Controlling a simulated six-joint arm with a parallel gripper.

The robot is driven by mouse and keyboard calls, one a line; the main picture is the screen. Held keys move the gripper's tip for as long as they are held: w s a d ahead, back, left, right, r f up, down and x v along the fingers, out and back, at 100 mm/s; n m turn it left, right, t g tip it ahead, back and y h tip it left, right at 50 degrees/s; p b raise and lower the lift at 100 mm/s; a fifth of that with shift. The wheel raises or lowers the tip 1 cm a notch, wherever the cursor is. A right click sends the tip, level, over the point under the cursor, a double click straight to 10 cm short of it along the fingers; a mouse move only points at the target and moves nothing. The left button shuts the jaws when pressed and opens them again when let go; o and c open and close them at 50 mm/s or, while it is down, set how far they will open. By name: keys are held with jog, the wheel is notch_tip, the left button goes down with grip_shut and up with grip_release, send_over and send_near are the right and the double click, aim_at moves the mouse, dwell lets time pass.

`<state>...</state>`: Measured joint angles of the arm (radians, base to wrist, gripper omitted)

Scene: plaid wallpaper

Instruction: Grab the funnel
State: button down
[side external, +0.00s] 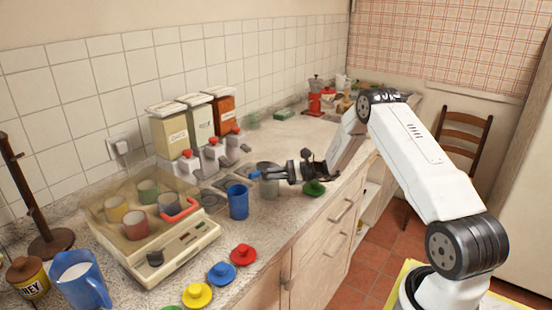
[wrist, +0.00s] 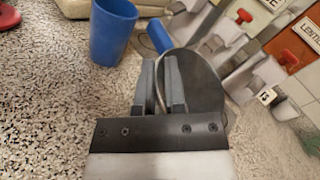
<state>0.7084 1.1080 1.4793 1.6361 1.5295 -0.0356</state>
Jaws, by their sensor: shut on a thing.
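My gripper (side external: 268,174) is low over the counter, pointing left in the side view. In the wrist view its two fingers (wrist: 160,72) are close together and shut on the rim of a grey, rounded metal piece (wrist: 203,82), which appears to be the funnel. The fingers hide part of it. A blue handle-like part (wrist: 158,36) shows just beyond the fingertips; I cannot tell whether it belongs to the funnel. In the side view the funnel (side external: 268,187) is small and blurred beneath the fingers. I cannot tell whether it touches the counter.
A blue cup (side external: 238,202) stands close to the fingertips and shows in the wrist view (wrist: 113,32). Dispensers with red knobs (side external: 211,153) line the wall.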

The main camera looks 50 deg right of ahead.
jog(key=shift+r, duration=4.85)
